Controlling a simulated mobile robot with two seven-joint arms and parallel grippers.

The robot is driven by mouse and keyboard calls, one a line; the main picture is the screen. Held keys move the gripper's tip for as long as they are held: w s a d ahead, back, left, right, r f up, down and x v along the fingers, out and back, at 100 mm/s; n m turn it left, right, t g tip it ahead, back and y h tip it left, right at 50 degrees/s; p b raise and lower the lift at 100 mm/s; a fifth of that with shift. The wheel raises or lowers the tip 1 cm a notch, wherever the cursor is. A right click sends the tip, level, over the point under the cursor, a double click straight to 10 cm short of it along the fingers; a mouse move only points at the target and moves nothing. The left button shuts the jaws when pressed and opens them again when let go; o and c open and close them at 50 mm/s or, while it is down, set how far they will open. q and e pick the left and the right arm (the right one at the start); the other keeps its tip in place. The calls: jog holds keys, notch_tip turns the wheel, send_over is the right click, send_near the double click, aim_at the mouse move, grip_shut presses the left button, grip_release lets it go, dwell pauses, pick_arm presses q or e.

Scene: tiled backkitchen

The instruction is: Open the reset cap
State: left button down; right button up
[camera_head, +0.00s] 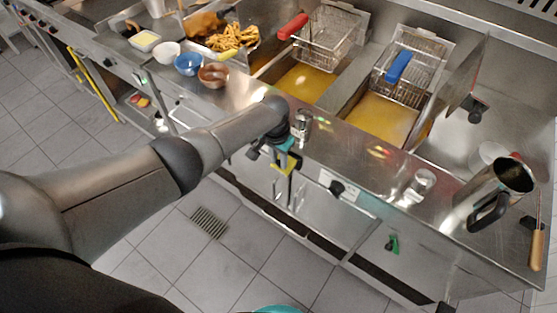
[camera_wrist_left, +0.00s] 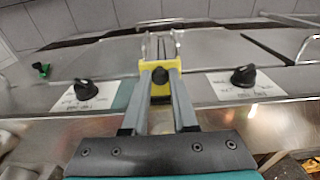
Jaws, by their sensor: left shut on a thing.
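A yellow piece with a dark round middle (camera_wrist_left: 160,78), which looks like the reset switch, sits at the fryer's front panel. It also shows as a yellow patch under my gripper in the head view (camera_head: 292,160). My left gripper (camera_wrist_left: 160,72) is pointed at it, with its two grey fingers close together at the yellow piece. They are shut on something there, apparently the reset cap. A thin pale frame stands just beyond the fingertips; I cannot tell whether it is the cap or how far it is open. My right gripper is not in view.
Black knobs on white labels flank the fingers, one left (camera_wrist_left: 85,90) and one right (camera_wrist_left: 243,76). A green handle (camera_head: 392,243) is farther along the panel. The tiled floor is clear.

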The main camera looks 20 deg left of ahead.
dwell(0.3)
pick_arm(q)
jog(key=c, duration=0.7)
grip_release()
jog(key=shift+r, duration=0.1)
jog(key=shift+r, duration=0.3)
jog(key=shift+s+a+r+p, duration=0.2)
jog(key=shift+r+p, duration=0.45)
jog(key=shift+r, duration=1.75)
jog(key=shift+s+r+p, duration=0.25)
jog(key=shift+r+p, duration=0.45)
jog(key=shift+r, duration=1.7)
jog(key=shift+s+a+r+p, duration=0.2)
jog(key=shift+r+p, duration=0.45)
jog(key=shift+r, duration=1.75)
jog(key=shift+d, duration=0.15)
